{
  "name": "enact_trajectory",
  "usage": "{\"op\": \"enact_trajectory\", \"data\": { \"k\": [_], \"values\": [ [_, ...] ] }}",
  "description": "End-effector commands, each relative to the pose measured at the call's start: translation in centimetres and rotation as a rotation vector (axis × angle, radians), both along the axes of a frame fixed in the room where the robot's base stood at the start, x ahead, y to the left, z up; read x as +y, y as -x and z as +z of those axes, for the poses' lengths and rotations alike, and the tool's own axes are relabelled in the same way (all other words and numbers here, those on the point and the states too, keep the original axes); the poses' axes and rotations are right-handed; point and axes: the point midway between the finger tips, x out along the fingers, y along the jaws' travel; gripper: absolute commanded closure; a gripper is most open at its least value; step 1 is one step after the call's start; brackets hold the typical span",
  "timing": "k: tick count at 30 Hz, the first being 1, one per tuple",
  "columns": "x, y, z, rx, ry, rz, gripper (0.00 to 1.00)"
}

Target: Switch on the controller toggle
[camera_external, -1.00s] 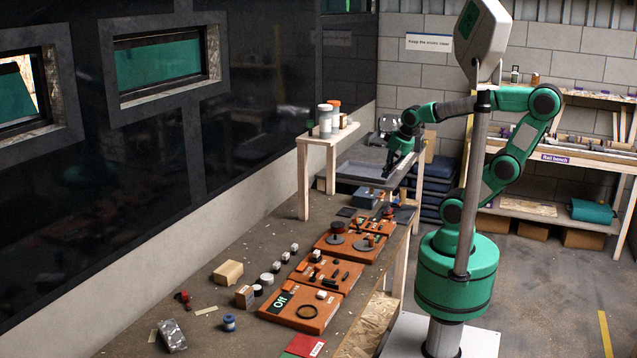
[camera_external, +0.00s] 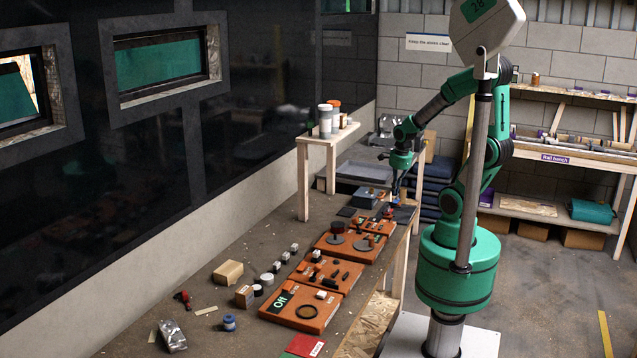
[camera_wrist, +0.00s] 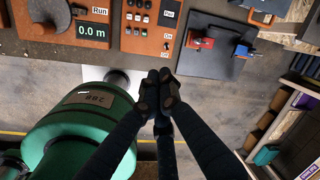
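In the wrist view an orange control panel (camera_wrist: 146,36) carries black and white buttons. At its right edge are the labels On and Off with a small pale toggle (camera_wrist: 166,45) beside them; its position is too small to tell. My gripper (camera_wrist: 159,76) has its dark fingers together, with nothing seen between them, just below this panel in the picture and apart from the toggle. In the external view my gripper (camera_external: 395,193) points down over the far end of the bench, beyond the row of orange panels (camera_external: 307,306); the toggle cannot be made out there.
A dark plate with a red block (camera_wrist: 201,43) and a blue block (camera_wrist: 241,50) lies right of the panel. Another orange panel with a 0.0 m display (camera_wrist: 89,30) lies left. Loose parts, including a tan block (camera_external: 228,272), lie on the bench (camera_external: 190,268). A small shelf (camera_external: 318,139) holds jars.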

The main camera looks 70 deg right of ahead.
Motion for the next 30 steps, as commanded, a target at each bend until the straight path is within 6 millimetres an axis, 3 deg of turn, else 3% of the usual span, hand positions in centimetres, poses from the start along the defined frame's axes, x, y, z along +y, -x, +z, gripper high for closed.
{"op": "enact_trajectory", "data": {
  "k": [9, 15, 30],
  "values": [
    [-3.1, 2.7, -4.1, 0.035, -0.067, -0.474, 1.0],
    [-4.1, 4.0, -5.9, 0.048, -0.089, -0.682, 1.0],
    [-4.5, 4.6, -6.7, 0.052, -0.098, -0.779, 1.0]
  ]
}}
